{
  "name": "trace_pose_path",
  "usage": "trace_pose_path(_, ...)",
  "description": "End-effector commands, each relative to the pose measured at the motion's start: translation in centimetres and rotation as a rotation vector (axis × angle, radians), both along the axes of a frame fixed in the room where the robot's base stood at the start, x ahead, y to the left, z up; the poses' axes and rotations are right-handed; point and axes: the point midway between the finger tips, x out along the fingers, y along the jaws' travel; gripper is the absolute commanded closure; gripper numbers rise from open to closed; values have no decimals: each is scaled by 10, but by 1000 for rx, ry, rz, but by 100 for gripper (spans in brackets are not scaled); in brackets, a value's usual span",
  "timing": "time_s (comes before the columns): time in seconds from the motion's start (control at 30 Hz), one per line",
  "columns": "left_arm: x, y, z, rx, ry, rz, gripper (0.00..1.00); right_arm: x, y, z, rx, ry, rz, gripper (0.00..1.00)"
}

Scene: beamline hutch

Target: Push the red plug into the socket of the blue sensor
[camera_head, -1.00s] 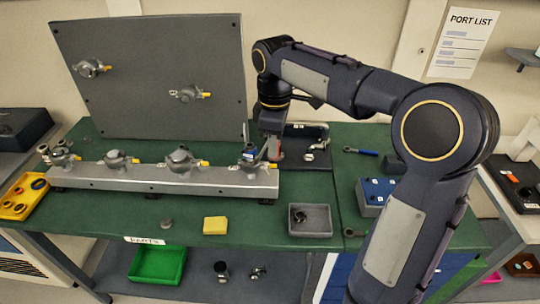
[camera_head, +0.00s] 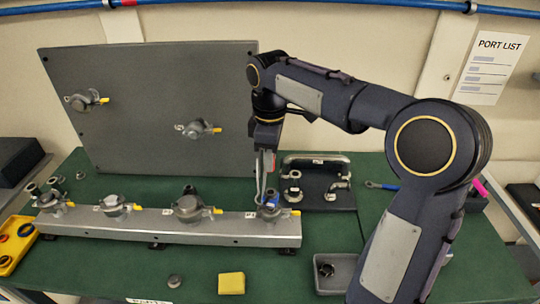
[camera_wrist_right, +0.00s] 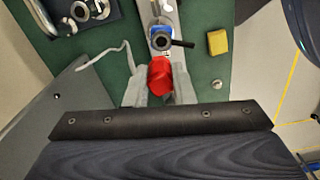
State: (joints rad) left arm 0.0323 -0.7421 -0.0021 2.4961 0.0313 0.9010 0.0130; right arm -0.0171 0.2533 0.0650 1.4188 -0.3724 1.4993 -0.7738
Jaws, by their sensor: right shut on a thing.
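The blue sensor (camera_head: 269,201) sits at the right end of the grey rail, on the rightmost fitting. In the right wrist view the blue sensor (camera_wrist_right: 160,30) is partly behind a dark round part with a black handle. My right gripper (camera_head: 265,172) is just above and behind the sensor, pointing down. It is shut on the red plug (camera_wrist_right: 160,77), which shows between the fingers in the wrist view. The plug appears close to the sensor, in line with it; I cannot tell whether they touch. The socket opening is not clear. My left gripper is not in view.
The grey rail (camera_head: 150,226) carries several fittings with yellow levers. A tall grey panel (camera_head: 150,110) stands behind it. A dark tray of pipe parts (camera_head: 322,195) lies to the right. A yellow block (camera_head: 231,283) and grey bin (camera_head: 335,272) are in front. A thin grey cable (camera_wrist_right: 112,46) loops beside the plug.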

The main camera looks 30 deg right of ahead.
Motion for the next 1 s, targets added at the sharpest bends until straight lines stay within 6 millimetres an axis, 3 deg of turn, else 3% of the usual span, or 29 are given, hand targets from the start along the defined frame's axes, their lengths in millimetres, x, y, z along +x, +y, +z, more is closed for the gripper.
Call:
trace_pose_path(0.3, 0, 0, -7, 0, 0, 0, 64, -1, 0, -22, 0, 3, -1, 100)
trace_pose_path(0.7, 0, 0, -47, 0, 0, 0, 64, 0, -1, -62, 0, 0, -1, 100)
trace_pose_path(1.0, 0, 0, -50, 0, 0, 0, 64, 0, 0, -66, 0, 0, -1, 100)
